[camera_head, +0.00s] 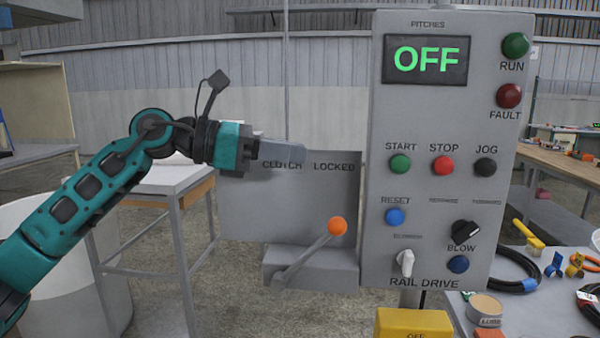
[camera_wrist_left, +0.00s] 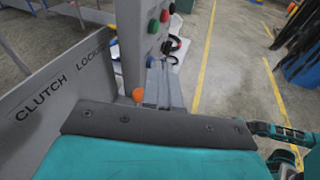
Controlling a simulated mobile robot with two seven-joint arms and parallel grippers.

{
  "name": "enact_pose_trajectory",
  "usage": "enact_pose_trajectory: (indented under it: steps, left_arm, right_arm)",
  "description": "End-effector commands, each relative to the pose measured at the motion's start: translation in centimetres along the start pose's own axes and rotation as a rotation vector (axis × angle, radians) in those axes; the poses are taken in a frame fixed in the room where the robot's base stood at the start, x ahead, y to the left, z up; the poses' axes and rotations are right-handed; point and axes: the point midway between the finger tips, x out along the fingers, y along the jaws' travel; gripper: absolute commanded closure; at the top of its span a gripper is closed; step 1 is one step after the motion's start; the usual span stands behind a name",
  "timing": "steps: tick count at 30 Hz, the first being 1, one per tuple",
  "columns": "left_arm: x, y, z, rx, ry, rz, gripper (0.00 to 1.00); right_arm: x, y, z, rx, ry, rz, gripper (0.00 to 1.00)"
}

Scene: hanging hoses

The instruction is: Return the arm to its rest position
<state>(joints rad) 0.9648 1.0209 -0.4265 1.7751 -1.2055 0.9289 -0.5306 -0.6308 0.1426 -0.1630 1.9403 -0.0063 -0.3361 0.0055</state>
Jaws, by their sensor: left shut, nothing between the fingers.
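My left arm comes in from the left in the head view, and its gripper (camera_head: 290,152) is in front of the grey plate marked CLUTCH LOCKED (camera_head: 310,205). The gripper is shut and empty. In the left wrist view the shut fingers (camera_wrist_left: 163,82) point away from the camera, with the plate (camera_wrist_left: 50,100) to their left. A lever with an orange knob (camera_head: 337,226) stands below the gripper, apart from it; the knob also shows beside the fingers in the left wrist view (camera_wrist_left: 138,95). My right gripper is not in the head view.
A grey control panel (camera_head: 428,250) with an OFF display stands right of the gripper. A yellow box (camera_head: 412,323) sits below it. A bench with hoses and tools (camera_head: 535,315) is at the right. A small table (camera_head: 165,181) and a white bin (camera_head: 60,290) are at the left.

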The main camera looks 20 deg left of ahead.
Motion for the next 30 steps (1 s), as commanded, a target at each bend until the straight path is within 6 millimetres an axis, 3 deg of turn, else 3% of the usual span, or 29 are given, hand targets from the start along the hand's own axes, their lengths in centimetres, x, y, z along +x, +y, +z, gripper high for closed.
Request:
enact_pose_trajectory:
  steps: [20,25,30]
  left_arm:
    - [0.3,-0.4,-0.2,-0.035,-0.016,-0.018,1.00]
    - [3.6,-2.2,-3.1,-0.290,-0.137,-0.117,1.00]
    - [6.7,-4.1,-7.5,-0.753,-0.330,-0.208,1.00]
  right_arm:
    - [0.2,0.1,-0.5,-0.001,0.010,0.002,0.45]
    - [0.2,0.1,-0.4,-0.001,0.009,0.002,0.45]
    - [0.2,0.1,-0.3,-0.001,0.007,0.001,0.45]
